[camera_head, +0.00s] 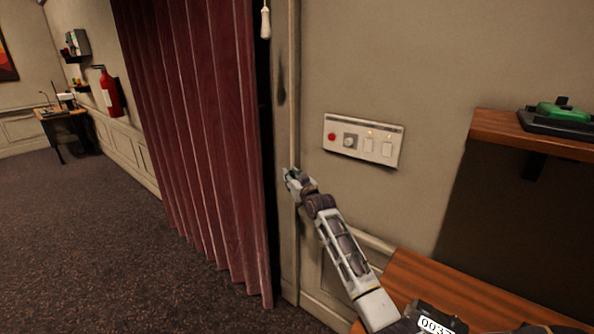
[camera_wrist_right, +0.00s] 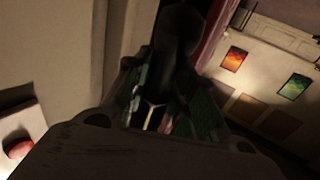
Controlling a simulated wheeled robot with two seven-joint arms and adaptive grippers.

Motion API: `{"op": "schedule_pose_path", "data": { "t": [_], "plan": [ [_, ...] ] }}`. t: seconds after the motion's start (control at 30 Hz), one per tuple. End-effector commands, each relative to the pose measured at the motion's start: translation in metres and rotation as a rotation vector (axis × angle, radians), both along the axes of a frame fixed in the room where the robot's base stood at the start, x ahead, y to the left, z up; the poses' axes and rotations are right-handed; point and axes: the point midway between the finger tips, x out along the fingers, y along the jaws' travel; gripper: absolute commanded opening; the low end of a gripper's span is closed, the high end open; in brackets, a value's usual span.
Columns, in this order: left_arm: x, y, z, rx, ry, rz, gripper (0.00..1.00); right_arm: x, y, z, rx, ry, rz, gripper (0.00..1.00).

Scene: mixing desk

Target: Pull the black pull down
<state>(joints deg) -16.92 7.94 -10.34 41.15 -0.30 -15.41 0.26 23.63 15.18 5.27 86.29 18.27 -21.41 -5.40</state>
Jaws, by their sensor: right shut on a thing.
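My right gripper (camera_head: 289,178) is at the wall corner beside the dark red curtain, left of and below the switch panel. In the right wrist view, a dark, rounded shape that looks like the black pull (camera_wrist_right: 180,35) is between the green-padded fingers of the right gripper (camera_wrist_right: 168,100). The gripper is shut on it. A thin pale line shows between the fingers. In the head view I cannot make out the pull at the gripper. A white pull (camera_head: 265,22) hangs higher up, at the curtain's top right. My left gripper is not in view.
The switch panel (camera_head: 362,140) with a red button is on the wall right of the gripper. The red curtain (camera_head: 200,130) hangs close on the left. A wooden shelf (camera_head: 500,127) and a wooden desk (camera_head: 430,285) are at right. The carpet at left is open.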

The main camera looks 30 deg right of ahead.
Motion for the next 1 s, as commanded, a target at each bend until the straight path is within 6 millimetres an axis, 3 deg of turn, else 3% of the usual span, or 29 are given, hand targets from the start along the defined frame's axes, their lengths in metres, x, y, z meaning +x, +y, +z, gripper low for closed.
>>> {"op": "schedule_pose_path", "data": {
  "t": [0.47, 0.5, 0.63, 1.0],
  "plan": [
    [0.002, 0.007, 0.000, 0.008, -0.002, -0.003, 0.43, -0.001, 0.005, -0.008, 0.001, 0.004, -0.002, 0.00],
    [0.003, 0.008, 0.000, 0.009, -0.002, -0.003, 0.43, -0.001, 0.005, -0.008, 0.001, 0.004, -0.001, 0.26],
    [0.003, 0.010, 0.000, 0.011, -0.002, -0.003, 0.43, -0.001, 0.005, -0.008, 0.001, 0.003, -0.001, 0.43],
    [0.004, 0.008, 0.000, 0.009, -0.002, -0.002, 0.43, 0.000, 0.005, -0.005, 0.001, 0.000, -0.002, 0.43]
  ]
}}
